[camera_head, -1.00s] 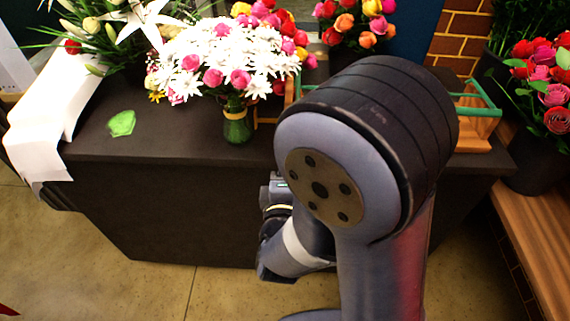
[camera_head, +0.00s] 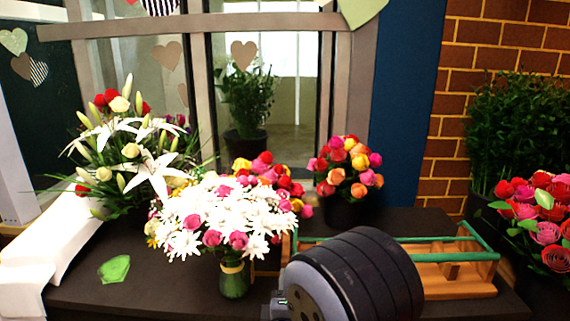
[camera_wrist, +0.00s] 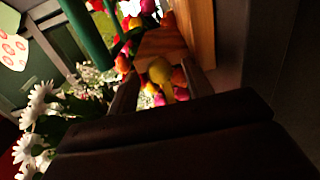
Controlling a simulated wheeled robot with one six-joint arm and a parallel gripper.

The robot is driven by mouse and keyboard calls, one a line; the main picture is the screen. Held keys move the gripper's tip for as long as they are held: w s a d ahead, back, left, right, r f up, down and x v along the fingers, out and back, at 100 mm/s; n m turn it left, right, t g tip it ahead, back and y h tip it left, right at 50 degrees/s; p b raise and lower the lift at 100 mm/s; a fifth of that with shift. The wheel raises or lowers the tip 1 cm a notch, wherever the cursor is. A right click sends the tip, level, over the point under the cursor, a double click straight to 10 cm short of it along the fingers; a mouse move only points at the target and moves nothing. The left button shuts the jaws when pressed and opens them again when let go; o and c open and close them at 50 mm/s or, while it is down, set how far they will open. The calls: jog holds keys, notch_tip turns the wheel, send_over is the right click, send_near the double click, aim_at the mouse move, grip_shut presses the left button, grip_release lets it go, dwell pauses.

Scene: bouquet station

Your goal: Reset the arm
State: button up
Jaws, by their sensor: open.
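My gripper (camera_wrist: 161,82) shows in the wrist view. Its two fingers stand apart with nothing held between them, and its dark body fills the bottom of that view. In the head view my arm's large dark joint rises at the bottom centre right, in front of the counter. The gripper itself is hidden or out of frame there. In the wrist view, flowers and wooden pieces show beyond the fingers; I cannot tell how far away they are.
A white and pink bouquet (camera_head: 215,215) stands in a green glass vase (camera_head: 235,281) on the dark counter (camera_head: 165,291). A wooden carrier with green rails (camera_head: 450,271) is right of my arm. Lilies (camera_head: 125,160), a green scrap (camera_head: 114,269) and a rose bucket (camera_head: 383,219) also stand or lie there.

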dwell(0.4)
jog(key=s, duration=1.1)
jog(key=w, duration=1.1)
jog(key=shift+w, duration=0.1)
jog(key=shift+f+m+b, duration=0.15)
jog(key=shift+m+b, duration=0.15)
jog(key=shift+m, duration=0.1)
jog(key=shift+m+b, duration=0.4)
jog(key=shift+m, duration=0.5)
jog(key=m+b, duration=0.2)
jog(key=m, duration=0.4)
jog(key=shift+b, duration=0.35)
jog(key=m+b, duration=0.2)
jog(key=m, duration=0.3)
jog(key=shift+m+b, duration=1.1)
jog(key=shift+m, duration=1.1)
